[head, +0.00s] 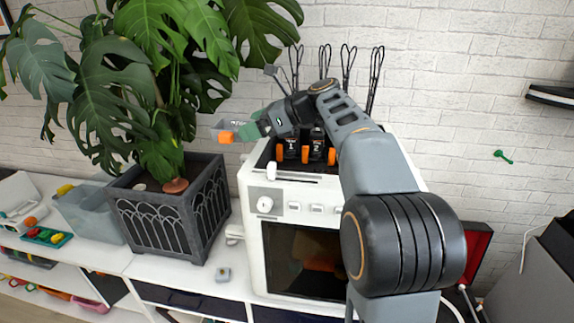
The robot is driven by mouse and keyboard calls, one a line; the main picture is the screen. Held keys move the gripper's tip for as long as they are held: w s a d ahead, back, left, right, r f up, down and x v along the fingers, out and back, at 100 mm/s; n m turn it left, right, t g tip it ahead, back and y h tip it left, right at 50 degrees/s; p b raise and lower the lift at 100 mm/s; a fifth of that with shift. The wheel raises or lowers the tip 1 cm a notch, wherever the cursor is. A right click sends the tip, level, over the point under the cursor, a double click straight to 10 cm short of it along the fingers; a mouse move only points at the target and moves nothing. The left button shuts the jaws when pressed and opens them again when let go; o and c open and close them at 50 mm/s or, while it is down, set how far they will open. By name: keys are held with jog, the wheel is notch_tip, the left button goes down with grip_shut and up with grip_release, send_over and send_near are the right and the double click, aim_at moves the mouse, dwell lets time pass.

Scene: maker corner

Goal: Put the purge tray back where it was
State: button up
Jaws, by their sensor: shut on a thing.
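My gripper (248,129), with green fingers, is shut on a small translucent tray, which looks like the purge tray (217,130). An orange piece (226,137) shows at the tray's near side. The gripper points left and holds the tray in the air, left of the top of the white 3D printer (252,227) and in front of the plant's leaves. The fingers hide part of the tray. A small white part (235,233) sticks out from the printer's left side, low down.
A monstera in a dark square planter (172,225) stands close left of the printer. Black wire loops (348,68) rise behind the printer. A small grey-blue object (223,274) lies on the white shelf top (185,268). A translucent bin (85,213) stands farther left.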

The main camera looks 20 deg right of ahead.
jog(key=d+f, duration=0.2)
jog(key=d, duration=0.1)
jog(key=s+d+f, duration=0.1)
jog(key=d+f, duration=0.1)
jog(key=d, duration=0.2)
jog(key=d+f+p, duration=0.1)
jog(key=d+f, duration=0.2)
jog(key=d, duration=0.1)
jog(key=shift+s+d+f, duration=0.1)
jog(key=shift+s+d, duration=0.05)
jog(key=shift+s+d+f, duration=0.1)
jog(key=shift+d+f, duration=0.35)
jog(key=shift+f, duration=0.15)
jog(key=f, duration=0.1)
jog(key=d+f, duration=0.1)
jog(key=f, duration=0.1)
jog(key=shift+s+d+f, duration=0.1)
jog(key=shift+d+f, duration=0.05)
jog(key=shift+d, duration=0.05)
jog(key=shift+a+f, duration=0.1)
jog(key=shift+f, duration=0.45)
jog(key=o, duration=0.7)
jog(key=shift+f, duration=0.1)
jog(key=shift+o, duration=0.2)
